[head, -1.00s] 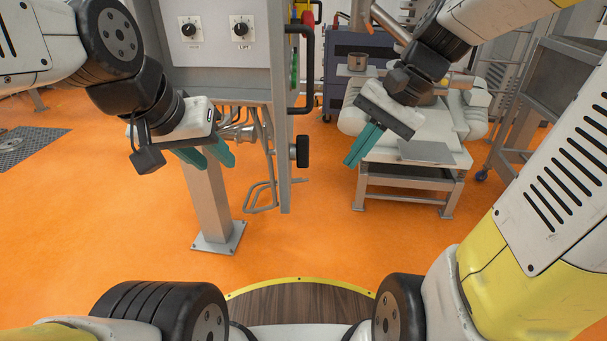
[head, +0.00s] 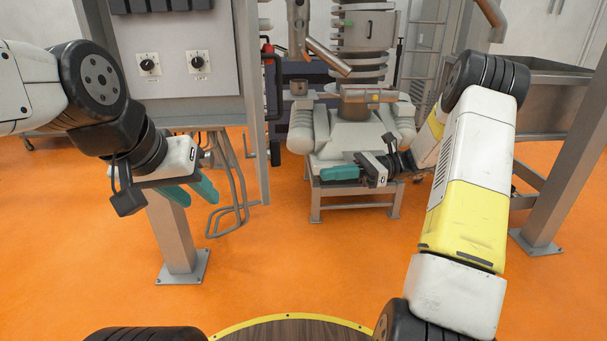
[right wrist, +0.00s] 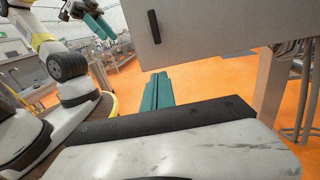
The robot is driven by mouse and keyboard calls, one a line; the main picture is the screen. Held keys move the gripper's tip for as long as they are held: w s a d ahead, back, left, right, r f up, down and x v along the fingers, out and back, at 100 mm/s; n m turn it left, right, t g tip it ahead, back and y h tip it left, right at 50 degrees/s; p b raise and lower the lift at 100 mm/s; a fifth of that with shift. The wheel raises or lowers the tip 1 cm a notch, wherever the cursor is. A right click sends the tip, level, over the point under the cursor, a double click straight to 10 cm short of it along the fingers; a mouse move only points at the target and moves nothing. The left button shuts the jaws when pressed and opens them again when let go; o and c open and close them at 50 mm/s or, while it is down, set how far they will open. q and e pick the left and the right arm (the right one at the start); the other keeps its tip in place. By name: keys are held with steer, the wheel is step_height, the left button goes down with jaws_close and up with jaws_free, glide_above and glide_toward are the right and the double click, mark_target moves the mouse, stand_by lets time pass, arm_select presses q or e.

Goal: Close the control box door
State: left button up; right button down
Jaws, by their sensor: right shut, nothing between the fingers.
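The grey control box (head: 180,85) stands at the upper left of the head view, with two dials on its front. Its door (head: 249,110) stands open, seen nearly edge-on, with a black handle (head: 273,90) on its right face. In the right wrist view the door's flat face (right wrist: 220,30) fills the top, with a black handle (right wrist: 154,27). My right gripper (head: 324,173) is shut and empty, pointing left towards the door from its right, apart from it. Its teal fingers (right wrist: 157,92) show together below the door face. My left gripper (head: 190,195) is open and empty below the box.
A grey post (head: 175,235) and bent pipes (head: 232,195) stand under the box. A white machine on a low metal stand (head: 350,190) is behind my right gripper. A metal frame post (head: 560,130) rises at the right. The orange floor (head: 280,270) is clear in front.

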steer(key=s+a, duration=0.2)
steer(key=a, duration=1.1)
